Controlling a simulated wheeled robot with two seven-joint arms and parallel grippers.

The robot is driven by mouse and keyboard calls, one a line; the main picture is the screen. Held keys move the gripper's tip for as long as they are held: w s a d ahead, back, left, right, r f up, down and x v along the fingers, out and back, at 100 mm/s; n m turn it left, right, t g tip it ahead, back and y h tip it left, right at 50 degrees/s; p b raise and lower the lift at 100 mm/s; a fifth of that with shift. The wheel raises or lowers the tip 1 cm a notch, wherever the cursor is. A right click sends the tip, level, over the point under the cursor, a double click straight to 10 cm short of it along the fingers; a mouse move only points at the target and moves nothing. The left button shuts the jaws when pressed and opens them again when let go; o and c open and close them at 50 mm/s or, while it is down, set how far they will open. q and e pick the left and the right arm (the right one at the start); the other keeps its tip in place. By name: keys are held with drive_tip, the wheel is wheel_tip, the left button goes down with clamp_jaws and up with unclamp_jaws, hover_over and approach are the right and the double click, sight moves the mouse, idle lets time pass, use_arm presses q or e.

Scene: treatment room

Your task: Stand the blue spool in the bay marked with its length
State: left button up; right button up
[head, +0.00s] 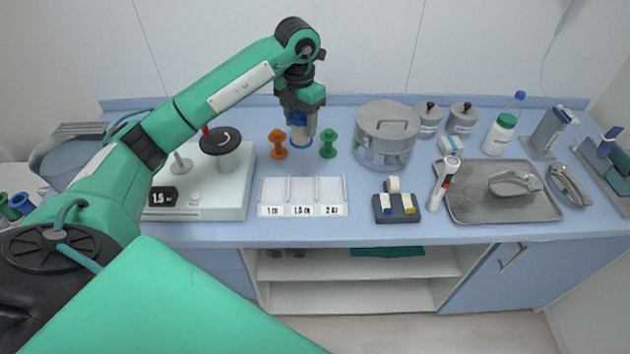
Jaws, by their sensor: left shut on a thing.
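The white bay tray (302,211) in front has three bays marked 1 m, 1.5 m and 2 m, and all look empty. A white measuring device (225,196) on the left has a black display (163,197) reading 1.5. My right gripper is not in view.
A steel drum (386,135) stands right of the green spool. A small dark holder (396,209) is right of the bay tray. Further right are a thermometer-like item (444,184) and a metal tray (465,206). The counter between spools and bays is clear.

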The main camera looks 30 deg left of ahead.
use_arm(q)
wheel_tip(320, 180, down, 18)
drive_tip(key=p, duration=0.5)
drive_tip(key=shift+s+a+r, duration=0.1)
drive_tip(key=shift+r, duration=0.15)
drive_tip(key=shift+f, duration=0.3)
drive_tip(key=o, duration=1)
drive_tip(key=shift+c, duration=0.2)
